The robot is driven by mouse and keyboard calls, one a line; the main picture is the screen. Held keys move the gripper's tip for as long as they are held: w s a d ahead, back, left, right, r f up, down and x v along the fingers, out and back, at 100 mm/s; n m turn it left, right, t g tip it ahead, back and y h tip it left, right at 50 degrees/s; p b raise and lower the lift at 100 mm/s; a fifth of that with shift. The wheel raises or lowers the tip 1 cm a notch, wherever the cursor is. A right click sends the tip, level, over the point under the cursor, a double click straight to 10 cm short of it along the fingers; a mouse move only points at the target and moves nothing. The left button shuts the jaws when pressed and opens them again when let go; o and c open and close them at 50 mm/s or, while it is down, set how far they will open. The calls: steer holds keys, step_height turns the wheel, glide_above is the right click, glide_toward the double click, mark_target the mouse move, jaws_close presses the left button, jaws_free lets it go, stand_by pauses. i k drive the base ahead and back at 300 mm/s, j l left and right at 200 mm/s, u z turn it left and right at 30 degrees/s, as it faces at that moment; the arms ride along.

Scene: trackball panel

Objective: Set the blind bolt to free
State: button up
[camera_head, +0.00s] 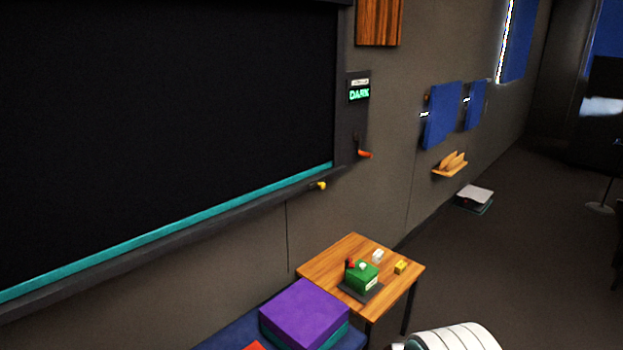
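A large black blind or screen (165,110) fills the left of the view, with a teal bar (170,228) along its bottom edge. Below the bar's right end, a small yellow knob or bolt (318,185) sticks out from the dark sill. A red-orange lever (363,154) sits to its right on a dark side strip, below a small display (358,95) with green letters that read DARK. I cannot tell for sure which of the two is the blind bolt, or how it is set.
A small wooden table (335,258) stands below, bearing a green box (362,277) and small blocks. A purple block (303,312) lies left of it. Blue panels (442,115) and a small wooden shelf (450,168) are on the wall. The floor (505,245) at right is mostly clear.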

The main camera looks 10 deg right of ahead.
mark_target(320, 185)
steer(key=i+l+u, duration=0.1)
steer(key=i+l, duration=0.15)
steer(key=i+l+u, duration=0.15)
steer(key=l, duration=0.2)
steer(key=i+l+u, duration=0.1)
steer(key=i+l, duration=0.15)
steer(key=i+l+u, duration=0.15)
steer(key=l, duration=0.25)
steer(key=i+l+u, duration=0.1)
steer(key=l, duration=0.25)
steer(key=i+l+u, duration=0.1)
steer(key=i+l, duration=0.15)
steer(key=l, duration=0.15)
steer(key=i+l+u, duration=0.15)
steer(key=l, duration=0.2)
